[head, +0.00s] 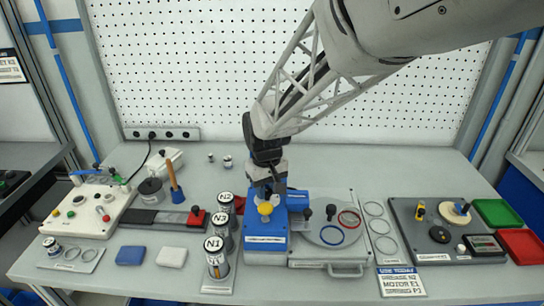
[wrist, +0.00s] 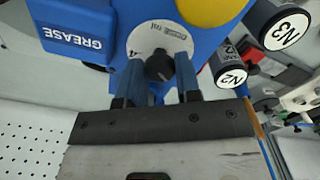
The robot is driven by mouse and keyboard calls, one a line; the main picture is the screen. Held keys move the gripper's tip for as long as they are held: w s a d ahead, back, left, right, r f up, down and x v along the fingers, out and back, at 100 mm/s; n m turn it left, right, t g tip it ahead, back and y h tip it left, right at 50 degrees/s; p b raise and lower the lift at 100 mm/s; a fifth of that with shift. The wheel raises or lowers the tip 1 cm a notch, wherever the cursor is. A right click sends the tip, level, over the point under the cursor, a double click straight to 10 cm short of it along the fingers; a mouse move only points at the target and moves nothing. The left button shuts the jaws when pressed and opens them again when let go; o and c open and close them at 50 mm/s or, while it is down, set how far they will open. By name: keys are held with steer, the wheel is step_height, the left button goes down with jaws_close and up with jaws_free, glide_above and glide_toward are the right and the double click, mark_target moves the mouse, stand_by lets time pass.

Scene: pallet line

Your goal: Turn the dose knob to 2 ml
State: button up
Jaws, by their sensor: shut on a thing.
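The black dose knob (wrist: 159,68) sits at the centre of a round white dial (wrist: 148,38). My gripper (wrist: 160,78) is shut on the knob, one finger on each side. A "4" and "ml" show on the dial; fingers hide other marks, and I cannot tell the setting. In the head view my gripper (head: 268,187) is above the dispenser, hiding the knob.
Cans marked N1 (head: 215,262), N2 (head: 226,203) and N3 (head: 220,232) stand close left of the dispenser. A grey plate with rings (head: 332,258) is close on its right. A task card (head: 401,281) lies at the front. Green (head: 497,212) and red (head: 522,246) trays are far right.

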mark_target(267, 191)
steer(key=m, duration=0.6)
steer(key=shift+r, duration=0.1)
stand_by(0.3)
steer(key=o, duration=0.9)
steer(key=shift+r, duration=3.85)
